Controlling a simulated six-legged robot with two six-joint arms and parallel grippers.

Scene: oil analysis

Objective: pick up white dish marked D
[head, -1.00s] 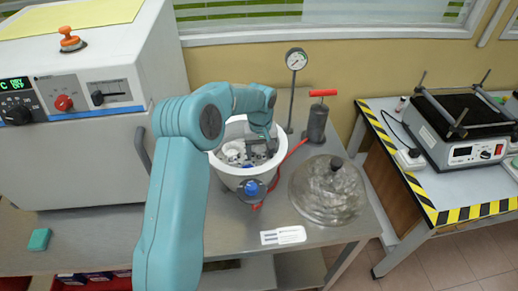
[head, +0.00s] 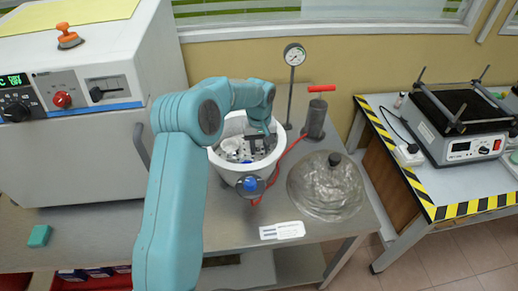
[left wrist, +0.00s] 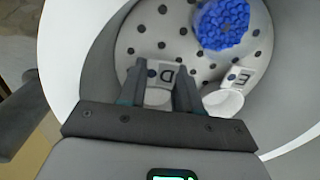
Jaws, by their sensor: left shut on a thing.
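The white dish marked D (left wrist: 157,97) is inside the white round vessel (head: 242,178), a desiccator base. In the left wrist view its upright tab with the letter D stands between the fingers of my left gripper (left wrist: 160,70), which is shut on it. The gripper bar hides the near part of the dish. Whether the dish touches the perforated plate (left wrist: 145,45) cannot be told. In the head view my left gripper (head: 258,146) reaches down into the vessel. My right gripper is not in view.
A white dish marked E (left wrist: 225,102) sits close on the right. Blue beads (left wrist: 222,24) show in an opening beyond. The vessel wall surrounds the gripper. A clear lid (head: 325,188), hand pump (head: 316,118) and gauge (head: 294,56) stand nearby on the bench.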

